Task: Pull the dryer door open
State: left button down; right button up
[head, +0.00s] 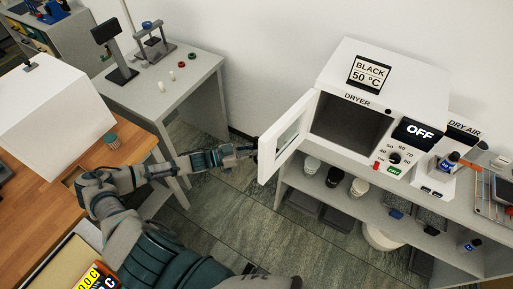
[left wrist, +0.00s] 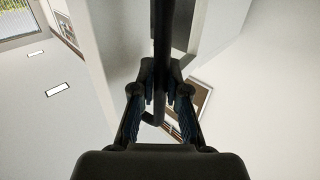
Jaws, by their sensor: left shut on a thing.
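The dryer (head: 400,75) is a white box labelled DRYER on a shelf unit at the right of the head view. Its door (head: 268,152), a white frame with a window, stands swung out to the left, and the dark chamber (head: 350,125) shows. My left gripper (head: 252,151) is at the door's outer edge. In the left wrist view my left gripper (left wrist: 161,80) is shut on a dark bar handle (left wrist: 164,28) that runs between its fingers. In the head view the handle is mostly hidden by the gripper. My right gripper is not in view.
The shelf (head: 345,210) below the dryer holds several cups and dark trays. A grey table (head: 195,85) with a stand and small parts is at the back left. A wooden desk (head: 40,205) is at the left. Open floor (head: 215,220) lies between.

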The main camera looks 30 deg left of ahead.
pick_arm(q)
jog(key=shift+w+r, duration=0.1)
jog(key=shift+r, duration=0.15)
jog(key=shift+w+a, duration=0.1)
jog(key=shift+a, duration=0.05)
jog(key=shift+w+a, duration=0.15)
jog(key=shift+a, duration=0.3)
jog(key=c, duration=1.2)
grip_release()
jog(key=shift+w+a+f, duration=0.1)
jog(key=shift+a+f, duration=0.15)
jog(key=shift+a, duration=0.2)
jog(key=v, duration=1.1)
jog(key=shift+s+d, duration=0.35)
jog(key=shift+s, duration=0.05)
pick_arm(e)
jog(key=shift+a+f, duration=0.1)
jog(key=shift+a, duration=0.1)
